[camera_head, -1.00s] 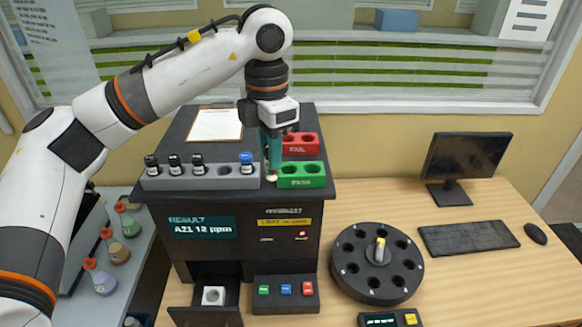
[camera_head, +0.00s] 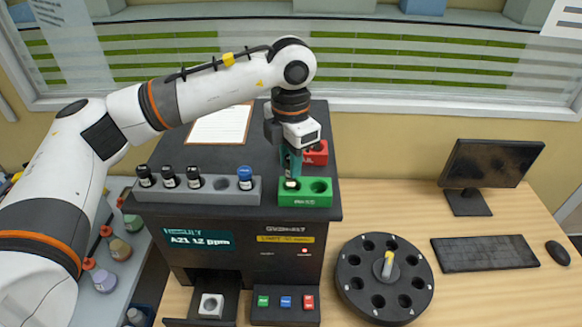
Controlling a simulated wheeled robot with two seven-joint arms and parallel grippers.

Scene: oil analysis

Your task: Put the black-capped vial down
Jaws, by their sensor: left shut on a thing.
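My left gripper (camera_head: 291,172) points down over the left hole of the green two-hole block (camera_head: 305,200). It is shut on a vial, which its teal fingers mostly hide. A small pale spot (camera_head: 291,184) shows below the fingertips at that hole, probably the vial's lower end; I cannot tell whether it is inside. The cap is hidden. The block's right hole is empty. Three other black-capped vials, one of them here (camera_head: 168,177), stand upright in the grey rack (camera_head: 215,196) to the left. My right gripper is not in view.
A blue-capped vial (camera_head: 246,178) stands at the rack's right end, beside an empty slot. A red block (camera_head: 317,153) sits behind the gripper. A clipboard (camera_head: 220,126) lies behind the rack. A black carousel (camera_head: 384,310) stands lower right. An open drawer (camera_head: 188,322) is below the machine.

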